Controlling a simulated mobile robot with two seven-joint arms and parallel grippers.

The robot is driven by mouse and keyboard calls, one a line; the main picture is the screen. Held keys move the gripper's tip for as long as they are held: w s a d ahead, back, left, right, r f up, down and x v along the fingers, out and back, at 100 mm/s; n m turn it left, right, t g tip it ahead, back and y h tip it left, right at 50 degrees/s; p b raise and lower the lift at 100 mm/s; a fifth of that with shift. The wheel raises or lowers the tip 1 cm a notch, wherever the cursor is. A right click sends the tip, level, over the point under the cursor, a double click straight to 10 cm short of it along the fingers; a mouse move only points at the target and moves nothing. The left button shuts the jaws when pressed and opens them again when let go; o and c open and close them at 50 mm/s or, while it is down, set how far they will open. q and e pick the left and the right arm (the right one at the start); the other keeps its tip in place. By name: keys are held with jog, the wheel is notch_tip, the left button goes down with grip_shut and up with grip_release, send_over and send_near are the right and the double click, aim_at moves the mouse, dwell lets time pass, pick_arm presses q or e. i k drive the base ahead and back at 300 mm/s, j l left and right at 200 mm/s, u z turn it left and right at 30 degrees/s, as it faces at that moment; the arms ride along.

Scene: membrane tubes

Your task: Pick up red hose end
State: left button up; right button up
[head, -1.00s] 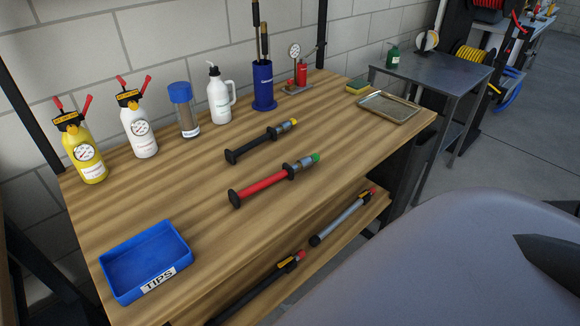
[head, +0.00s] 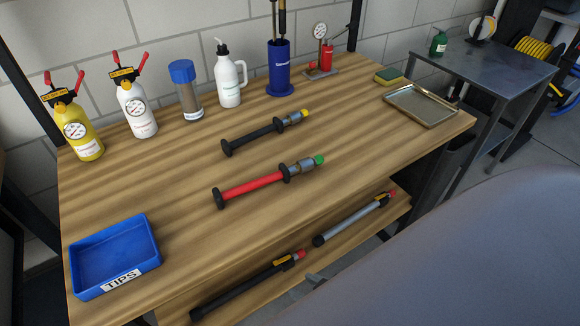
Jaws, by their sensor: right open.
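The red tube (head: 252,188) lies on the wooden workbench (head: 330,142), front of its middle. It has a black flange at its left end, a black collar and a grey metal fitting towards the right, and a green tip (head: 319,160). Nothing touches it from above. A similar black tube (head: 260,137) with a yellow tip lies behind it, apart from it. Neither of my grippers shows now. A large smooth grey shape, perhaps part of my own body, fills the lower right.
A blue TIPS tray (head: 147,277) stands at the bench's front left. Bottles, a blue holder (head: 280,65) and a gauge line the back. A metal tray (head: 421,105) lies at the right. More tubes lie on the shelf below. Bench around the red tube is clear.

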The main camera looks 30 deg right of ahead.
aim_at(285, 173)
jog(key=l, duration=0.6)
jog(key=i+l, duration=0.1)
jog(key=l, duration=0.45)
jog(key=k, duration=0.5)
